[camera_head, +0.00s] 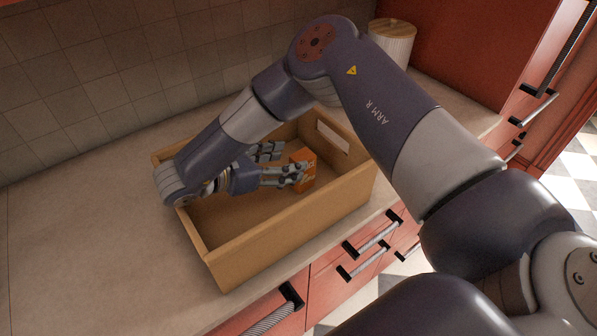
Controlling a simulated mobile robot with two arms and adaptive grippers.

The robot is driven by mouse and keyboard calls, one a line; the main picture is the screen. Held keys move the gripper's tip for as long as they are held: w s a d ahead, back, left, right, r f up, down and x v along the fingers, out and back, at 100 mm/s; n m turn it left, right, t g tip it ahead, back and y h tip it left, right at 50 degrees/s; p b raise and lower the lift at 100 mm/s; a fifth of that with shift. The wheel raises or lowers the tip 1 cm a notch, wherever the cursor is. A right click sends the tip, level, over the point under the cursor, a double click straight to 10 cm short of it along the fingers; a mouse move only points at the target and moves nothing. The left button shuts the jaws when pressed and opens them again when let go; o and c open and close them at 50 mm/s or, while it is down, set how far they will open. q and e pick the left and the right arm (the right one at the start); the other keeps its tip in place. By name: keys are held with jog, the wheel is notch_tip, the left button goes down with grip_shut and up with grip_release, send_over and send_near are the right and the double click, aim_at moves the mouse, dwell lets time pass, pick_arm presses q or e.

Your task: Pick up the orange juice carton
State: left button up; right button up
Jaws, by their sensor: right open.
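The orange juice carton (308,167) is a small orange box standing inside a wooden crate (290,232), toward its right end. My right gripper (285,165) reaches down into the crate from the left side of the carton. Its fingers are open and point right at the carton. One finger overlaps the front of the carton in the picture; I cannot tell whether it touches. The other finger lies farther back, beside the carton's left side. Part of the carton is hidden behind the near finger. My left gripper is not in view.
The crate's walls surround the carton and gripper, with bare floor at its front left. A lidded canister (391,40) stands at the back right of the counter (75,245). The counter is clear on the left. Red drawers with handles lie below the front edge.

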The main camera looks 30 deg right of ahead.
aim_at(301, 158)
jog(key=p+x, duration=0.1)
jog(key=x, duration=0.3)
jog(key=shift+r, duration=0.1)
jog(key=shift+d, duration=0.55)
jog(key=shift+d+f, duration=0.3)
jog(key=shift+p+x, duration=0.7)
jog(key=shift+x, duration=1.6)
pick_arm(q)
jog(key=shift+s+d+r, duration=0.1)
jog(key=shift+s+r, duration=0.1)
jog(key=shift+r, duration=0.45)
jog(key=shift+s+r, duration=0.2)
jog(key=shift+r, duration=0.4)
pick_arm(e)
jog(key=shift+w, duration=0.2)
jog(key=shift+a, duration=0.15)
jog(key=shift+c, duration=0.3)
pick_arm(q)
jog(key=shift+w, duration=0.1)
pick_arm(e)
grip_shut()
jog(key=shift+r, duration=0.1)
